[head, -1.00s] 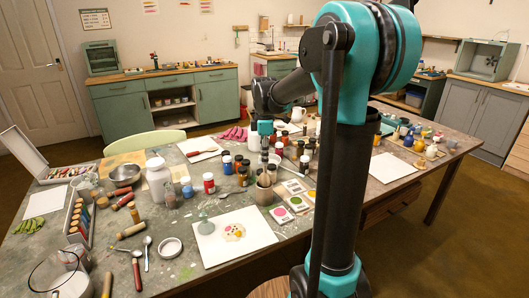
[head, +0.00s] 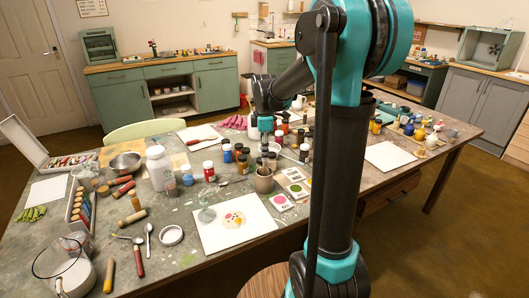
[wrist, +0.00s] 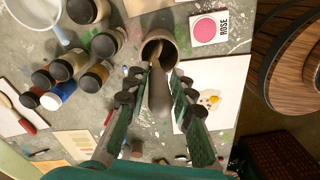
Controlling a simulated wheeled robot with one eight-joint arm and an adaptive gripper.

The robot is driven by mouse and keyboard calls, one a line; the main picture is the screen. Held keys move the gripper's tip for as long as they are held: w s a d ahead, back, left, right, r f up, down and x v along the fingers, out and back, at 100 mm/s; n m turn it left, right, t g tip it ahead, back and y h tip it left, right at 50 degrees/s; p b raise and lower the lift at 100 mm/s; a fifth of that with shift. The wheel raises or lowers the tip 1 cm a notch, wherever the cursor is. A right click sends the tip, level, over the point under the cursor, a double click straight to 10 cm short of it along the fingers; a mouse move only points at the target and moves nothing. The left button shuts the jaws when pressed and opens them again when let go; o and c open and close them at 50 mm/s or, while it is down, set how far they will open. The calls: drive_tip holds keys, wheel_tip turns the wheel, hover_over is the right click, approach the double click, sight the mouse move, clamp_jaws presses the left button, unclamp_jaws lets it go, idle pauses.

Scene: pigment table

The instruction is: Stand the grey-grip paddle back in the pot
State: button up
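The pot (wrist: 168,37), a small brown-grey cup, stands on the table; in the head view the pot (head: 264,183) is just below my gripper (head: 265,155). The grey-grip paddle (wrist: 158,92) has its thin end inside the pot's mouth, and its thick grey grip points up toward the wrist camera. In the wrist view my gripper (wrist: 158,77) has its two fingers apart, one on each side of the grip, with visible gaps. In the head view the paddle is too small and covered to make out.
Several dark-capped jars (wrist: 93,77) crowd close beside the pot. A ROSE card (wrist: 209,27) and a painted white sheet (wrist: 212,97) lie on its other side.

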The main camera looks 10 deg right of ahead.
drive_tip(key=shift+o, duration=1.1)
wheel_tip(320, 180, up, 12)
idle(0.4)
drive_tip(key=s+d+f+m+t, duration=0.2)
drive_tip(key=s+f+m, duration=0.6)
drive_tip(key=s+f, duration=0.3)
drive_tip(key=s+d+f+m+t, duration=0.2)
drive_tip(key=s+f+m, duration=0.7)
drive_tip(key=s+f, duration=0.2)
drive_tip(key=shift+f, duration=0.55)
